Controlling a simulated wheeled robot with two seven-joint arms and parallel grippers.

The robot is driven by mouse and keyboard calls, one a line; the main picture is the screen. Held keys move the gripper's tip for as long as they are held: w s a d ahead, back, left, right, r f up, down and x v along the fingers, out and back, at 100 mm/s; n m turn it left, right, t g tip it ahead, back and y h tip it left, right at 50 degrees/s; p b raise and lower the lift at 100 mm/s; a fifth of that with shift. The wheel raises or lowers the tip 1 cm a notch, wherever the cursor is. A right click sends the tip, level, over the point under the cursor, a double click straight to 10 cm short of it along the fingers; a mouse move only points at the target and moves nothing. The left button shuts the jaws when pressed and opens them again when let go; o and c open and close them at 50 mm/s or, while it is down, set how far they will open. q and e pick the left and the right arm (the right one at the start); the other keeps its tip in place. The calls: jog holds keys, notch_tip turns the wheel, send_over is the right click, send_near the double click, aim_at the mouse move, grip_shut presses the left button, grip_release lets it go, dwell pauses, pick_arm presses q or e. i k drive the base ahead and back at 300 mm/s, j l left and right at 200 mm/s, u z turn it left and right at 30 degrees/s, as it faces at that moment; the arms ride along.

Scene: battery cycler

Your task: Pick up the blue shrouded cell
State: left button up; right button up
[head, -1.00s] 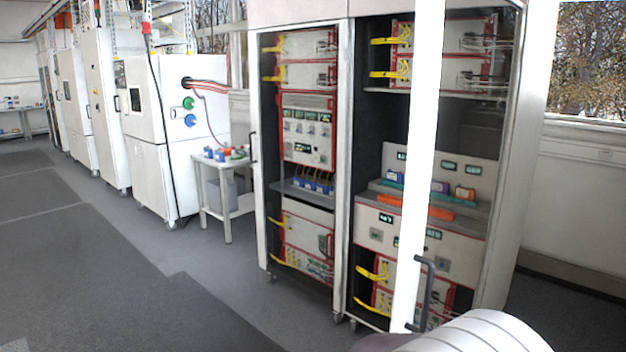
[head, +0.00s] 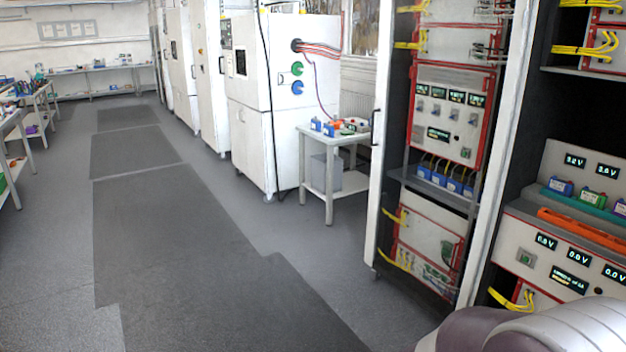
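A blue cell (head: 560,187) sits in the open right cabinet bay, on the tester's ledge at the right of the head view. A cell with a green base (head: 593,198) and a purple cell (head: 620,208) stand to its right, the purple one cut by the picture edge. Several other blue cells (head: 453,184) stand in a row on a shelf in the left cabinet bay, with yellow leads above them. Which blue one is shrouded I cannot tell for sure. Neither gripper is in view; a rounded link of my arm shows at bottom right.
An orange bar (head: 585,230) lies along the tester's front, below the cells. A small table (head: 330,195) with blue, orange and red items stands left of the cabinet, beside a white chamber (head: 280,110). The floor (head: 180,240) at left is clear.

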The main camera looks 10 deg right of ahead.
aim_at(557, 185)
jog(key=i+l+z, duration=0.15)
jog(key=i+z, duration=0.8)
jog(key=i+j+z, duration=0.25)
jog(key=i+z, duration=0.25)
